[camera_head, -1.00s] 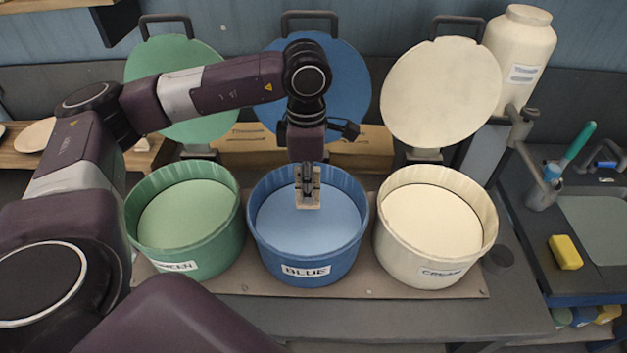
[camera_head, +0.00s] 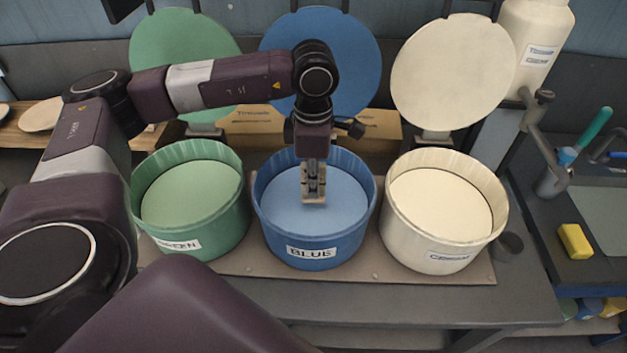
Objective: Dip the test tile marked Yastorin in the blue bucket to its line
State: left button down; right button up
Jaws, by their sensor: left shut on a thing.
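The blue bucket (camera_head: 313,250) stands open in the middle of a row of three, with a BLUE label on its front. Pale blue glaze (camera_head: 340,205) shows inside it. My left gripper (camera_head: 314,188) comes down over this bucket, shut on a small tan test tile (camera_head: 314,198). The tile is upright and seen against the glaze; I cannot tell whether its lower edge touches the surface. No name or line on the tile can be read at this size. My right gripper is out of view.
A green bucket (camera_head: 190,248) stands left and a cream bucket (camera_head: 440,255) right, both open. Their round lids stand raised behind, as does the blue lid (camera_head: 350,70). A white jar (camera_head: 530,45), a clamp stand and a yellow sponge (camera_head: 575,241) are at the right.

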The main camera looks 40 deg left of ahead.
pick_arm(q)
jog(key=shift+f+b, duration=0.35)
jog(key=shift+f, duration=0.2)
jog(key=shift+f+b, duration=1.55)
jog(key=shift+f, duration=0.15)
jog(key=shift+f+b, duration=2.75)
jog(key=shift+f, duration=0.25)
jog(key=shift+f+b, duration=0.35)
jog(key=shift+b, duration=0.15)
jog(key=shift+r, duration=0.1)
jog(key=shift+r+p, duration=4.2)
jog(key=shift+r, duration=2.85)
